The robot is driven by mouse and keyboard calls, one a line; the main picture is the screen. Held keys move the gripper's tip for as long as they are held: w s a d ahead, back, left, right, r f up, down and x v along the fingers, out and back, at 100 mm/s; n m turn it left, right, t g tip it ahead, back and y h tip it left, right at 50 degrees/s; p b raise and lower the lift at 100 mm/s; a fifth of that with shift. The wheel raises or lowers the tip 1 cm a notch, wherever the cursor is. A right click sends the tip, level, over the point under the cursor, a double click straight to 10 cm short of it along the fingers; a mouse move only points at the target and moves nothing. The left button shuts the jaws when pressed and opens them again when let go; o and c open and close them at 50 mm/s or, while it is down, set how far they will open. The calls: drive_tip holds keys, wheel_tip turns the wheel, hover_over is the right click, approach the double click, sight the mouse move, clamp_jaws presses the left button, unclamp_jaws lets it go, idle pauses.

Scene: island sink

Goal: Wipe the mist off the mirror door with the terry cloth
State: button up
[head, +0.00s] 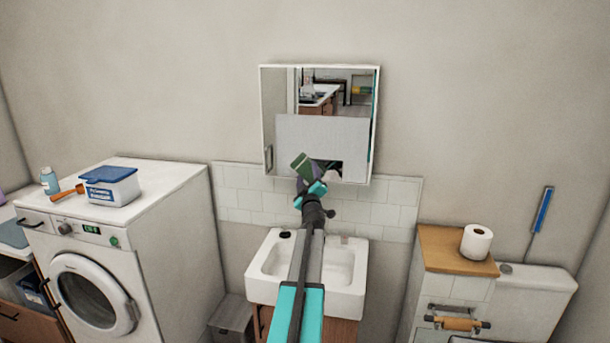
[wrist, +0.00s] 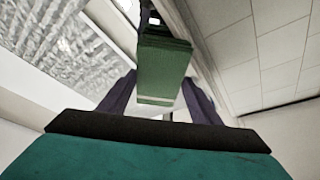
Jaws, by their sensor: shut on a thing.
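The mirror door (head: 285,90) is on a white-framed wall cabinet above the sink. A pale grey patch of mist (head: 320,133) covers much of its lower half, with a clear dark notch at the patch's lower edge. My gripper (head: 309,182) is at the door's lower part, shut on the folded green terry cloth (head: 302,163). In the wrist view the cloth (wrist: 163,65) sits between the two dark fingers, and the streaked grey mist (wrist: 75,40) shows at upper left. Whether the cloth touches the glass is hard to tell.
The white sink (head: 262,285) stands below the mirror, under my arm. A washing machine (head: 160,220) with a blue-lidded tub (head: 110,187) is at left. A wooden-topped ledge (head: 440,245) with a toilet roll (head: 476,242) is at right. The wall beside the cabinet is bare.

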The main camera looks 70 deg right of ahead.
drive_tip(key=shift+s+d+p, duration=0.15)
drive_tip(key=shift+s+p, duration=0.45)
drive_tip(key=shift+s, duration=0.75)
drive_tip(key=shift+s, duration=0.1)
drive_tip(key=shift+s+p, duration=0.9)
drive_tip(key=shift+s, duration=0.85)
drive_tip(key=shift+s+d+p, duration=0.15)
drive_tip(key=shift+s+p, duration=0.3)
drive_tip(key=shift+s, duration=1.4)
drive_tip(key=shift+s, duration=0.1)
drive_tip(key=shift+s+d+p, duration=0.1)
drive_tip(key=shift+s+p, duration=0.65)
drive_tip(key=shift+s, duration=1)
